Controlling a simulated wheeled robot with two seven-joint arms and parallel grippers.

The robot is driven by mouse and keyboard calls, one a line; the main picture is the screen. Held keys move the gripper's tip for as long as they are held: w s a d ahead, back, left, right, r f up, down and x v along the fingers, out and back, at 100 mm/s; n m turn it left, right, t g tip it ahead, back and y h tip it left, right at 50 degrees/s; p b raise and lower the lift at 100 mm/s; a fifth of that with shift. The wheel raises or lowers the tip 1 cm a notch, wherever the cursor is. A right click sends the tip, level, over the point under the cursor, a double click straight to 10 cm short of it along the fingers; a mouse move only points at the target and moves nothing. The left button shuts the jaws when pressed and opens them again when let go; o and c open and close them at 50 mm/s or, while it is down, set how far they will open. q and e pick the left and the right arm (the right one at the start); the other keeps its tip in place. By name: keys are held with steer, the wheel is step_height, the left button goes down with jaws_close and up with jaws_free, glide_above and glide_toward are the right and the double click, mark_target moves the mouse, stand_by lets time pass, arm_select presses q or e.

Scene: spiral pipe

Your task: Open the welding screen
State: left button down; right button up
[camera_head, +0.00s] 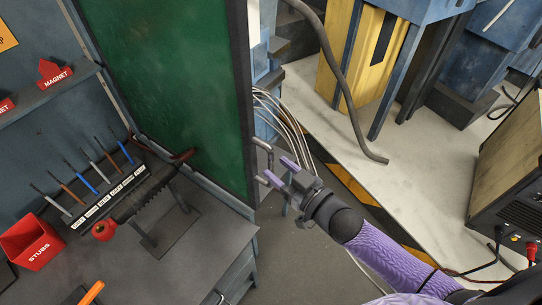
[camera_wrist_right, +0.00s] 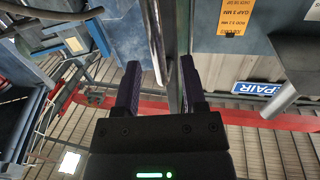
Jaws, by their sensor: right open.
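The welding screen (camera_head: 180,85) is a dark green translucent panel in a dark frame, standing at the left workbench in the head view. Its grey bar handle (camera_head: 262,160) sticks out from the frame's right edge. My right gripper (camera_head: 277,168), with purple fingers, is open right at the handle. In the right wrist view my right gripper (camera_wrist_right: 160,72) shows its two fingers apart, with a grey upright bar (camera_wrist_right: 172,50) running between or just beyond them. I cannot tell whether they touch it. My left gripper is not in view.
The workbench (camera_head: 215,235) carries a red stubs box (camera_head: 32,243), a rack of rods (camera_head: 110,192) and a black tool with a red end (camera_head: 104,231). Pale cables (camera_head: 285,125) hang behind the handle. A machine (camera_head: 510,170) stands at the right.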

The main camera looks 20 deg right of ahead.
mark_target(271, 162)
steer(key=shift+x, duration=1.55)
jaws_close()
steer(key=shift+d, duration=0.1)
